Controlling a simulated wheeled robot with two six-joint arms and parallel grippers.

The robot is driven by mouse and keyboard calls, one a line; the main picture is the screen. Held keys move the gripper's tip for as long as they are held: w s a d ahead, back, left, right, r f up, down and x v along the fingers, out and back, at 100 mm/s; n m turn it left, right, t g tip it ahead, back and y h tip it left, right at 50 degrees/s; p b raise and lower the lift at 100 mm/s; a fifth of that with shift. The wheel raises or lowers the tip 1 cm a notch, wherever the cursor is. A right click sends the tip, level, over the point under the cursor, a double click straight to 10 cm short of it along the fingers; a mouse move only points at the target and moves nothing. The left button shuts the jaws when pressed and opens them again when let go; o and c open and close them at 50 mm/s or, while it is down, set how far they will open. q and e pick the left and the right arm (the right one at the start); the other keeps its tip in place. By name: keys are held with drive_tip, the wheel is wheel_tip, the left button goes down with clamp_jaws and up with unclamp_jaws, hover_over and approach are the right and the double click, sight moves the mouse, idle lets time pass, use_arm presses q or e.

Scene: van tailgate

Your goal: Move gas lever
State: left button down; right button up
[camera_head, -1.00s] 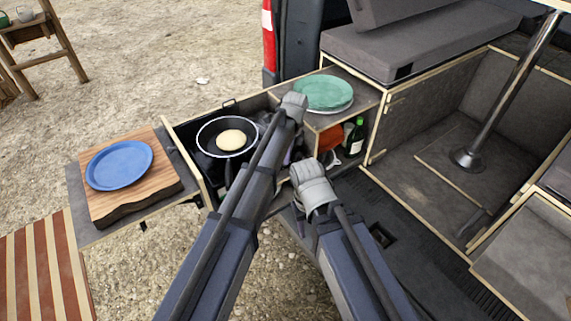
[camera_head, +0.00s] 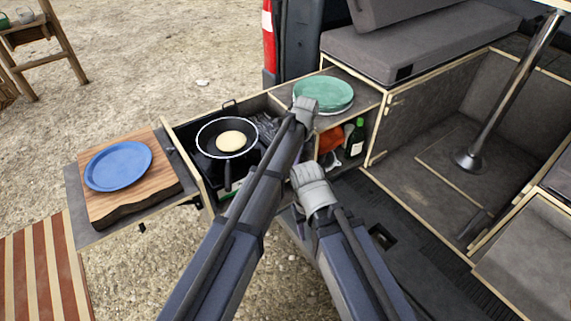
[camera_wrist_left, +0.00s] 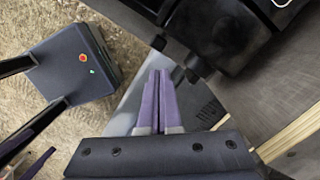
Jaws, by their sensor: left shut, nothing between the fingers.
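The stove in the pull-out drawer carries a black frying pan (camera_head: 228,138) with a round pale pancake (camera_head: 231,140). I cannot make out the gas lever for certain. In the left wrist view, a black part with stubby knobs (camera_wrist_left: 195,66) lies just beyond my left gripper (camera_wrist_left: 162,75). Its purple fingers are shut together and empty, close to the knobs; I cannot tell whether they touch. In the head view, the left wrist hides those fingers at the drawer's right end. My right wrist is lower right of it, and its fingers are hidden there.
A blue plate (camera_head: 118,166) lies on a wooden board (camera_head: 160,195) at the left. A green plate (camera_head: 323,94) sits on the cabinet top behind my left wrist. A green bottle (camera_head: 355,138) stands in the shelf below. Open gravel lies at the back left.

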drive_tip(key=shift+r, duration=0.1)
wheel_tip(320, 180, up, 8)
drive_tip(key=p, duration=0.7)
drive_tip(key=shift+f+p, duration=0.2)
drive_tip(key=shift+p, duration=0.2)
